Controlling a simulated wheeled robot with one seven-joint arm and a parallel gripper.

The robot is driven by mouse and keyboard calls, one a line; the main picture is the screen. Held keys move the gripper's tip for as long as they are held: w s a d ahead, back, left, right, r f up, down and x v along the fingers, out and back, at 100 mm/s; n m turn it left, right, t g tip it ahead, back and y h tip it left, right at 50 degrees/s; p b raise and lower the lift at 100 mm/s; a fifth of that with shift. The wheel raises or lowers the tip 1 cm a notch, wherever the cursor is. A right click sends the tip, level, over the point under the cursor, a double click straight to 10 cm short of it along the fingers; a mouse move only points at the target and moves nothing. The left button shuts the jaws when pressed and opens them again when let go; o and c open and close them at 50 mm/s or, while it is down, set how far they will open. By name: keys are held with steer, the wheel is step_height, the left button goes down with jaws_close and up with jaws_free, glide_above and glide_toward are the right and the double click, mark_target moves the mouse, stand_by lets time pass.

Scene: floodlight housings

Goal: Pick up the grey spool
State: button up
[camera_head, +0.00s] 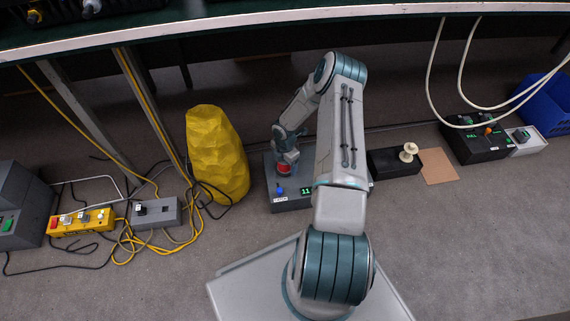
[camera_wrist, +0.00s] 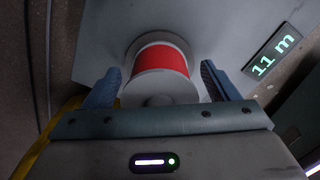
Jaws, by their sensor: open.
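A grey spool (camera_wrist: 160,87) with a red band around its middle fills the centre of the wrist view. It rests at a grey box with a lit green display. In the head view only its red part (camera_head: 284,169) shows below my gripper (camera_head: 287,154), which hides the rest. My gripper (camera_wrist: 161,76) is open, with one blue-grey finger on each side of the spool. Small gaps seem to remain between fingers and spool.
The grey box (camera_head: 292,205) has a blue knob. A yellow faceted object (camera_head: 217,155) stands close on its left. To the right are a black box (camera_head: 393,164) with a cream spool (camera_head: 409,152) and a brown mat (camera_head: 438,166). Cables lie at left.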

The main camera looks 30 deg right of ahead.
steer(key=shift+r, duration=0.1)
steer(key=c, duration=1.1)
